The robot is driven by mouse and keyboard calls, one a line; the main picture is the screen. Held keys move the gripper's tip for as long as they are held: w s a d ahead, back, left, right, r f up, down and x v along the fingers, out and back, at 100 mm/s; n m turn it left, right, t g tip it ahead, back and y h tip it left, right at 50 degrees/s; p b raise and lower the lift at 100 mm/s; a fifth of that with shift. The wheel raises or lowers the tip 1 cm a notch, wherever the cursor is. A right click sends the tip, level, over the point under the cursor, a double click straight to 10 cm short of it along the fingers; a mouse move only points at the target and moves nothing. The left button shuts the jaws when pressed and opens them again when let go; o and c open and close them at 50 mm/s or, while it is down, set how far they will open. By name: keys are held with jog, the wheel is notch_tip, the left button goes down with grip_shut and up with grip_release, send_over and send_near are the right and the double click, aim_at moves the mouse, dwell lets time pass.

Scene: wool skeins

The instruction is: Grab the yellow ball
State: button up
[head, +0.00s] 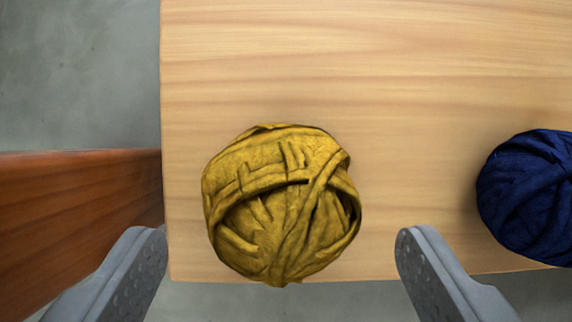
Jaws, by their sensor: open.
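The yellow ball (281,205), a wound ball of mustard-coloured wool strips, rests on the light wooden table (330,60) near its front left corner, in the middle of the head view. My gripper (276,250) is open and empty. Its two grey fingers show at the bottom left and bottom right, with the ball in the picture between and a little above their tips. Neither finger appears to touch the ball. How high the fingers are above the table I cannot tell.
A dark blue wool ball (530,197) sits on the table at the right, cut off by the picture edge. A reddish-brown wooden piece (75,205) stands against the table's left side. The table behind the yellow ball is clear. Grey floor (75,70) shows at the left.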

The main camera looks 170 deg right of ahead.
jog(key=shift+x, duration=1.15)
jog(key=c, duration=1.1)
jog(key=shift+o, duration=0.2)
